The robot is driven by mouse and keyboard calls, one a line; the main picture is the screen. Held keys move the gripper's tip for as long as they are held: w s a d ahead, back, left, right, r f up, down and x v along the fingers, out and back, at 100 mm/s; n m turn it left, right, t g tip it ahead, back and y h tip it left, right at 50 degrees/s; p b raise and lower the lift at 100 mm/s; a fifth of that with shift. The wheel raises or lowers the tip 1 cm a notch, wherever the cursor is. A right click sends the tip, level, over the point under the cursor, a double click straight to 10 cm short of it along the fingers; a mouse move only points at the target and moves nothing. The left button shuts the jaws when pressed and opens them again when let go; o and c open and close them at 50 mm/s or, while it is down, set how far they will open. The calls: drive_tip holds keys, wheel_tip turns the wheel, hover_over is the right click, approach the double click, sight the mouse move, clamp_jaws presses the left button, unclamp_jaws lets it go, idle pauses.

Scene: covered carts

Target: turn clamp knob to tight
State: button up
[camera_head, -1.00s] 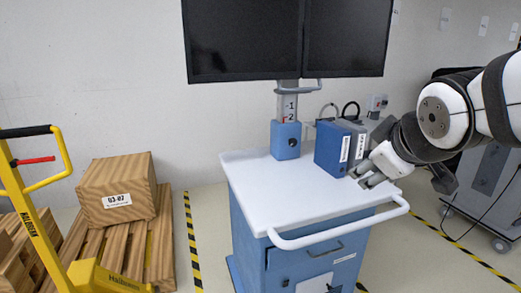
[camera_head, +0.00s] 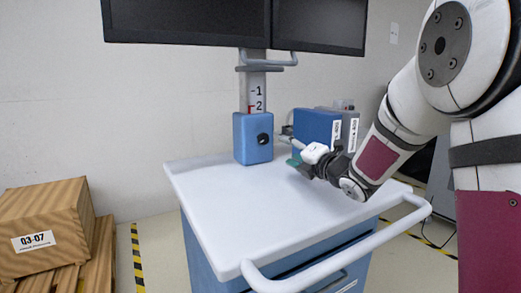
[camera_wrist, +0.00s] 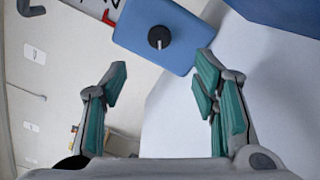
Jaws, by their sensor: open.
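The clamp knob (camera_head: 262,138) is a small black round knob on the front of a blue clamp block (camera_head: 243,150). The block sits on the column above the cart's white top. In the wrist view the knob (camera_wrist: 159,38) shows a pale pointer line, and the blue block (camera_wrist: 183,50) lies beyond the fingertips. My gripper (camera_head: 292,150) is to the right of the block in the head view, above the white top. In the wrist view my gripper (camera_wrist: 160,85) is open and empty, with its green-padded fingers apart and the knob ahead between them.
The cart's white top (camera_head: 225,210) is clear in front of the block. Blue boxes (camera_head: 317,128) with labels stand just behind my gripper. Monitors (camera_head: 185,22) hang above on the column (camera_head: 257,90). A white push handle (camera_head: 345,250) runs along the near edge.

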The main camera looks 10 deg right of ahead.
sight(265, 140)
drive_tip(key=x, duration=1.4)
drive_tip(key=shift+f+b, duration=0.15)
drive_tip(key=shift+b, duration=0.15)
drive_tip(key=shift+c, duration=0.3)
drive_tip(key=c, duration=1.1)
